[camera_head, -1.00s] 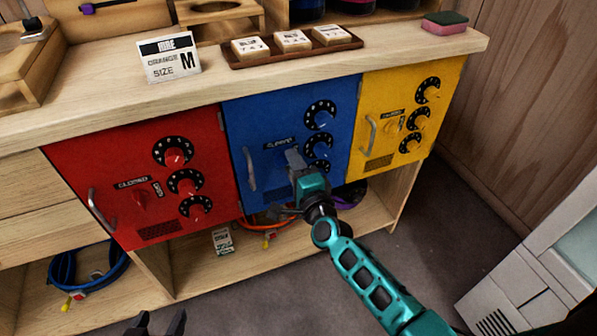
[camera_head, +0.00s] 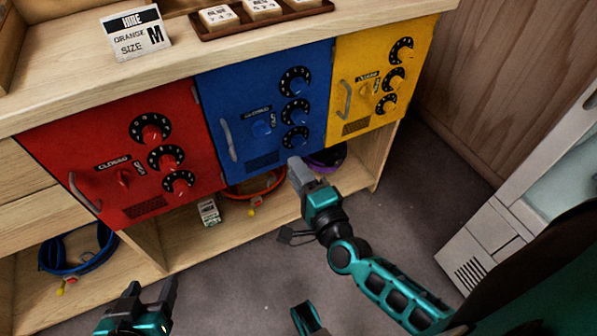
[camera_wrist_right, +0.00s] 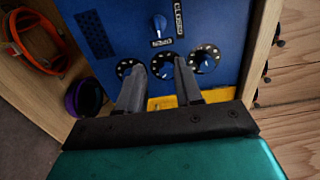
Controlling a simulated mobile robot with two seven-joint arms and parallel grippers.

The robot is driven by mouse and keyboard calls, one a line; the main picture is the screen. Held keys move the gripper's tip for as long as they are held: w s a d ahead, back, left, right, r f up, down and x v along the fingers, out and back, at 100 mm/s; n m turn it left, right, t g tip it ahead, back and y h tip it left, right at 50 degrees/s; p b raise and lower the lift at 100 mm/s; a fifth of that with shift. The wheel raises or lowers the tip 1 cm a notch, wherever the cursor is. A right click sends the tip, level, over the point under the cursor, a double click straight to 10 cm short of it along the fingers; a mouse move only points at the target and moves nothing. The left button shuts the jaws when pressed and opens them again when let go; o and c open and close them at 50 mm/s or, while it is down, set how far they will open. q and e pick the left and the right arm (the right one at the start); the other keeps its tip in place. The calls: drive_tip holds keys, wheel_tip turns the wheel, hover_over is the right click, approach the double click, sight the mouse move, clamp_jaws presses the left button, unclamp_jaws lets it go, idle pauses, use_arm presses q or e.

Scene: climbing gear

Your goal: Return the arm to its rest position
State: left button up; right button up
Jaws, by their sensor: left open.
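My right gripper (camera_head: 296,166) is in front of the lower edge of the blue safe (camera_head: 224,90), clear of its knobs as far as I can tell. In the right wrist view its two fingers (camera_wrist_right: 160,68) are apart with nothing between them, and the blue door with its dials shows beyond. My left gripper (camera_head: 155,290) is open and empty at the bottom left, low over the floor. The blue safe's door is shut, and its round knob (camera_head: 262,128) sits beside a label.
A red safe (camera_head: 75,135) and a yellow safe (camera_head: 352,55), both shut, flank the blue one under the wooden counter (camera_head: 95,82). Coiled blue (camera_head: 75,265), orange (camera_head: 255,190) and purple (camera_head: 325,158) gear lies on the shelf below. A white cabinet (camera_head: 480,250) stands right; the floor between is clear.

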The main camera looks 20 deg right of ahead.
idle(0.4)
drive_tip(key=s+a+f+n+g+y, duration=0.3)
drive_tip(key=s+n+g, duration=0.55)
drive_tip(key=n, duration=1.25)
use_arm(q)
drive_tip(key=s+a+r+y+p, duration=0.1)
drive_tip(key=a+r+p, duration=0.2)
drive_tip(key=r+p, duration=0.6)
drive_tip(key=p, duration=0.4)
drive_tip(key=shift+s+r+p, duration=0.15)
drive_tip(key=shift+s+p, duration=0.15)
drive_tip(key=shift+p, duration=0.05)
use_arm(e)
wheel_tip(320, 180, up, 9)
drive_tip(key=s+d+t+h, duration=0.1)
drive_tip(key=s+d, duration=0.1)
drive_tip(key=shift+s+d+f+m+h, duration=0.2)
drive_tip(key=shift+s+d+m+h, duration=0.05)
drive_tip(key=shift+s+m+h, duration=0.1)
use_arm(q)
drive_tip(key=shift+s, duration=0.1)
drive_tip(key=shift+d, duration=0.1)
use_arm(e)
drive_tip(key=shift+o, duration=0.2)
